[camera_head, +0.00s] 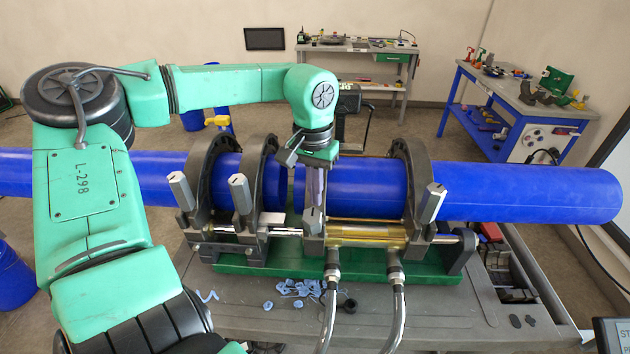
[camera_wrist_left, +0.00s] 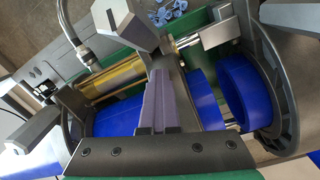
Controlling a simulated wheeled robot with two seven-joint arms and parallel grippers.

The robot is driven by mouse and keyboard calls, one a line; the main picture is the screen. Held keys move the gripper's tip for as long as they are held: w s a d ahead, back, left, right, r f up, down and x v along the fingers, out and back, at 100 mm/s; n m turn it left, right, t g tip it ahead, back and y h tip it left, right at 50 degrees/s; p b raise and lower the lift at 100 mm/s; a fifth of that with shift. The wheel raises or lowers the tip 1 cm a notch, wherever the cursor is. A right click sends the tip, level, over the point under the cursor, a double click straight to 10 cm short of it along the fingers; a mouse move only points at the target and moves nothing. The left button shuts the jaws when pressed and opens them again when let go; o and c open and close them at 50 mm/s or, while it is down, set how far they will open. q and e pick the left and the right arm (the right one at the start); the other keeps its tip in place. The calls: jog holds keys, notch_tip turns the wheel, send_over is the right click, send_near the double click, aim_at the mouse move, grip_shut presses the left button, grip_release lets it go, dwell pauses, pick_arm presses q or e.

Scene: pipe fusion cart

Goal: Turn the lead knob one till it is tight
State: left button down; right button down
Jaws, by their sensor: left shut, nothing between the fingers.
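Several grey hexagonal knobs stand along the front of the clamp rings: a far-left knob (camera_head: 181,191), a second knob (camera_head: 241,193), a third knob (camera_head: 314,222) and a right knob (camera_head: 432,203). Nothing marks which is lead knob one. My left gripper (camera_head: 317,201) is shut and empty, pointing down just above the third knob in the head view. In the left wrist view, my shut fingers (camera_wrist_left: 156,103) point toward a large grey knob (camera_wrist_left: 130,28); I cannot tell whether they touch it. My right gripper is out of view.
Blue pipes (camera_head: 530,193) lie through the dark clamp rings (camera_head: 415,170) on a green base (camera_head: 360,268). Two hoses (camera_head: 398,310) rise at the front. Blue shavings (camera_head: 295,289) lie on the grey cart top (camera_head: 255,318). Workbenches stand behind.

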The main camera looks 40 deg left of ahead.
pick_arm(q)
jog(key=shift+w+d+m, duration=0.1)
jog(key=shift+d+m, duration=0.05)
jog(key=shift+m, duration=0.75)
jog(key=shift+m, duration=0.7)
jog(key=shift+d+r+m+p, duration=0.15)
jog(key=shift+m+p, duration=0.35)
jog(key=shift+m, duration=0.2)
jog(key=shift+c, duration=1.8)
grip_release()
jog(key=o, duration=0.4)
jog(key=shift+d, duration=0.15)
jog(key=shift+c, duration=0.2)
jog(key=shift+d, duration=0.2)
jog(key=shift+a, duration=0.1)
